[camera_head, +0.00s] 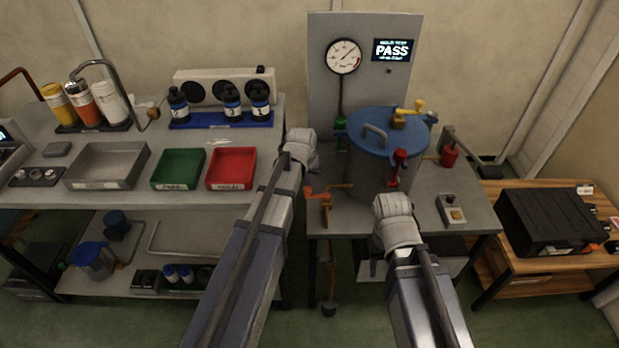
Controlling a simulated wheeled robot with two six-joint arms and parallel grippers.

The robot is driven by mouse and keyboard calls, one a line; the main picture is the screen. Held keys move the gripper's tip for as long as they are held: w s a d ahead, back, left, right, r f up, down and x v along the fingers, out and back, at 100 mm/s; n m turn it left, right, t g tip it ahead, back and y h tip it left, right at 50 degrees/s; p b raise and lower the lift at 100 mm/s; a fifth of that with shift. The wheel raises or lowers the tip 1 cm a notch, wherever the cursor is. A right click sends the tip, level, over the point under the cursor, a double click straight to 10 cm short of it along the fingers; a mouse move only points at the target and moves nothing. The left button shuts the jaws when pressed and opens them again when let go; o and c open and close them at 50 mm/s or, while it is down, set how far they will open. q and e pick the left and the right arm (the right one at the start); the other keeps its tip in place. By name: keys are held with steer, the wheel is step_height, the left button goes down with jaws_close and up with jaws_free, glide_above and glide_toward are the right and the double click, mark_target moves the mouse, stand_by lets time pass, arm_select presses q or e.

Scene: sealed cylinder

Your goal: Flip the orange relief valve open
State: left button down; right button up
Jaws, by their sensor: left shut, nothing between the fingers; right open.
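The orange relief valve (326,205) stands at the front left of the right-hand bench, with its orange lever pointing left and a thin brass-coloured piece running right. The blue-lidded cylinder (376,180) stands behind it to the right. My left gripper (301,142) is shut and empty, above and left of the valve, and looks apart from it. My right gripper (393,206) is open, in front of the cylinder and right of the valve. The fingertips of both are mostly hidden by the wrists.
A panel with a gauge (343,56) and a screen reading PASS (394,50) rises behind the cylinder. A red clamp (398,165) sits on its front rim, a yellow handle (409,113) on its lid. A switch box (452,211) lies right. Trays (231,168) stand left.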

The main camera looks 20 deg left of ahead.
mark_target(307, 198)
arm_select(q)
steer(key=shift+s+n+y, duration=0.3)
steer(key=shift+s+n, duration=0.1)
steer(key=shift+n, duration=0.3)
steer(key=n, duration=0.1)
steer(key=s+n, duration=0.1)
steer(key=n, duration=0.1)
steer(key=shift+s+d+y, duration=0.2)
steer(key=shift+s+y, duration=0.1)
steer(key=shift+y, duration=0.1)
steer(key=s+n, duration=0.1)
steer(key=n, duration=0.1)
steer(key=s+d+n+g+y, duration=0.1)
steer(key=n, duration=0.1)
steer(key=shift+n, duration=0.3)
steer(key=shift+s+d+n+g+y, duration=0.3)
steer(key=shift+d+n, duration=0.4)
steer(key=shift+n, duration=0.35)
steer(key=shift+s+d+n+g+y, duration=0.15)
steer(key=shift+s+d+n+g, duration=0.2)
steer(key=shift+d+n, duration=0.55)
steer(key=shift+s+d+n+g+y, duration=0.3)
steer(key=shift+d+n, duration=0.2)
steer(key=shift+n, duration=0.75)
steer(key=shift+d, duration=0.1)
